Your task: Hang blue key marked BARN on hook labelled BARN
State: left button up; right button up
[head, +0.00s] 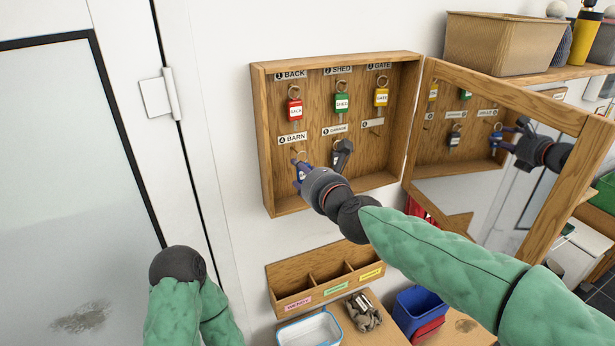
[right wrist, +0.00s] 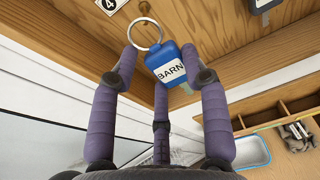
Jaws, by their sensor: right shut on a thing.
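The blue key tag marked BARN (right wrist: 172,66) hangs tilted from a metal ring (right wrist: 146,33) in the right wrist view. My right gripper (right wrist: 153,75) is shut on the tag, with fingers on both sides of it. In the head view my right gripper (head: 301,172) is at the key cabinet's (head: 262,150) lower left, just below the label BARN (head: 293,139). A small hook end (right wrist: 144,7) shows just above the ring; I cannot tell whether the ring is around it. My left gripper is out of view.
Red (head: 294,108), green (head: 341,102) and yellow (head: 381,96) keys hang in the top row. A dark key (head: 342,154) hangs close right of my right gripper. The mirrored door (head: 490,150) stands open at right. A sorter (head: 325,280) is below.

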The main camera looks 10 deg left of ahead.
jog(key=shift+x, duration=1.85)
jog(key=shift+f, duration=0.15)
jog(key=o, duration=1.2)
jog(key=shift+c, duration=0.2)
jog(key=shift+s, duration=0.1)
